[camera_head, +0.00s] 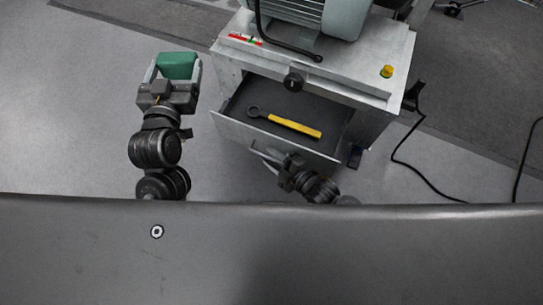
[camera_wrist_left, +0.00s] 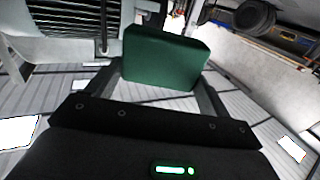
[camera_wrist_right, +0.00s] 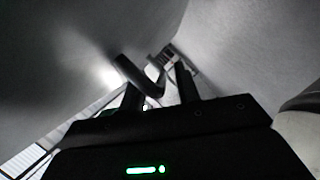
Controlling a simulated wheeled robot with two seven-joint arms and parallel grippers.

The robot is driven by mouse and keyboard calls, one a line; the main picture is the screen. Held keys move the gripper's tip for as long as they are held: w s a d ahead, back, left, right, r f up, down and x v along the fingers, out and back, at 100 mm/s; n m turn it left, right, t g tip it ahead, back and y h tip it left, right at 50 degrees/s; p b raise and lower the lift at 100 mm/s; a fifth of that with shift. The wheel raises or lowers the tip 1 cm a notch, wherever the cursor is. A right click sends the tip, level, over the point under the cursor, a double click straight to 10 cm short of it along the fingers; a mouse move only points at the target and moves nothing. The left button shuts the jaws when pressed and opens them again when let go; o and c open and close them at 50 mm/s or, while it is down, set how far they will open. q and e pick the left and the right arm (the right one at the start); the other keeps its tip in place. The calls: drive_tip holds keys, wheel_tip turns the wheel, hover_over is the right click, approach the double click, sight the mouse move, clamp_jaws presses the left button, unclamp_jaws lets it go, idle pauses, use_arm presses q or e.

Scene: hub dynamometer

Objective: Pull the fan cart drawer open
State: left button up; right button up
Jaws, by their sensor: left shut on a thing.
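The fan cart (camera_head: 345,70) stands at the top centre of the head view. Its drawer (camera_head: 335,155) is pulled out toward me, with a yellow-and-black wrench (camera_head: 290,124) lying inside. My right gripper (camera_head: 268,157) is at the drawer's front, its fingers apart. In the right wrist view a dark curved bar (camera_wrist_right: 132,74) shows close to the right fingertips (camera_wrist_right: 158,85); I cannot tell whether they touch it. My left gripper (camera_head: 176,80) is shut on a green block (camera_head: 177,65), held left of the cart; the block also fills the middle of the left wrist view (camera_wrist_left: 165,58).
A grey motor-like unit (camera_head: 340,15) and a yellow button (camera_head: 387,71) are on the cart top. A black knob (camera_head: 293,82) is on its front edge. Black cables (camera_head: 425,175) lie on the floor to the right.

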drive_tip(key=p+v, duration=0.3)
drive_tip(key=v, duration=0.8)
drive_tip(key=shift+s, duration=0.2)
drive_tip(key=shift+d+r, duration=0.1)
drive_tip(key=shift+d, duration=0.05)
